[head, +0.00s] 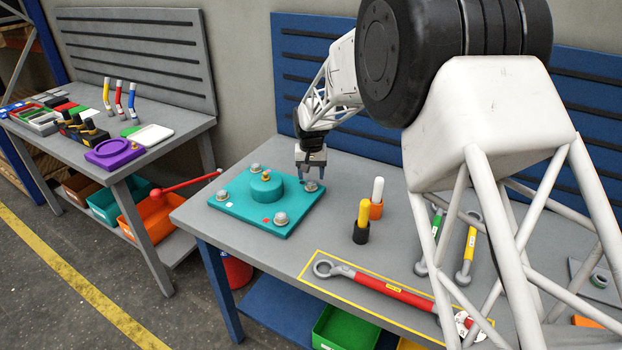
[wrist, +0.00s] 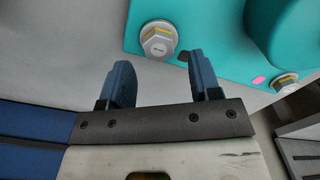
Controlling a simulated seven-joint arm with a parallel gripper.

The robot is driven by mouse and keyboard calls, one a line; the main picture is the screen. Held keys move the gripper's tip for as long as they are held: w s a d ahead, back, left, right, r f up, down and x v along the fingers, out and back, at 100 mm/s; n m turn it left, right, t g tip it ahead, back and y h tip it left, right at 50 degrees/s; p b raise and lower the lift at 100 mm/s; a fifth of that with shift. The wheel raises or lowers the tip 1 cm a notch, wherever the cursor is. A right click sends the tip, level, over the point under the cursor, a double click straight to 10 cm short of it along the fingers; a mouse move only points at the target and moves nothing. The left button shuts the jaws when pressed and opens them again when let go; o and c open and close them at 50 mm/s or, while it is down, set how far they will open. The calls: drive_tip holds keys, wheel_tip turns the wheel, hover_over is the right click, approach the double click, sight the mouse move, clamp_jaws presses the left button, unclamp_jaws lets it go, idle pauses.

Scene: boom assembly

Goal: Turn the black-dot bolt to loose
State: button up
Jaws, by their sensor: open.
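The teal plate (head: 238,206) lies on the grey bench with a round raised hub and a bolt near each corner. My gripper (head: 311,177) points down by the right corner bolt (head: 311,187), jaws open and empty. In the wrist view, this hex bolt (wrist: 158,40) with a pale washer and a yellow mark on its head lies just beyond my open fingertips (wrist: 160,72). A small dark mark (wrist: 183,57) on the plate beside it is partly hidden by a finger; I cannot tell its shape. The front bolt (wrist: 285,83) has a pink-red mark beside it.
A yellow-topped peg (head: 363,214) and a white-topped peg (head: 377,190) stand right of the plate. A red-handled wrench (head: 390,290) lies in a yellow outline at the front edge. A slotted blue backboard (head: 300,70) rises behind the bench.

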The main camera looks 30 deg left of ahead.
sight(311, 181)
drive_tip(key=shift+r, duration=2.55)
